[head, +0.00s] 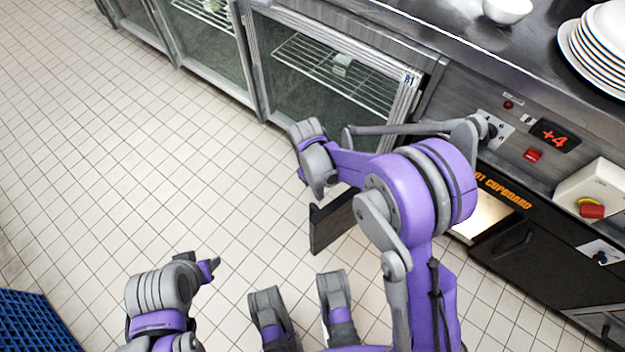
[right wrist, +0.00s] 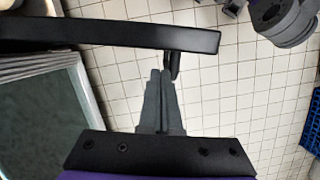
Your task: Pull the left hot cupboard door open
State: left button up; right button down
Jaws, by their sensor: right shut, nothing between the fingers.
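The hot cupboard's left door (head: 330,222) is a black panel standing out from the cupboard front, partly covered by my right arm. My right wrist hides these fingers in the head view.
Glass-fronted fridges (head: 320,75) line the wall left of the cupboard. A bowl (head: 507,10) and stacked plates (head: 597,55) stand on the steel counter (head: 450,35). A blue crate (head: 35,322) lies at lower left. The tiled floor between is clear.

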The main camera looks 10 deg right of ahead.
pick_arm(q)
jog(key=shift+f, duration=0.15)
pick_arm(e)
jog(key=shift+s+d, duration=0.3)
jog(key=shift+s, duration=0.45)
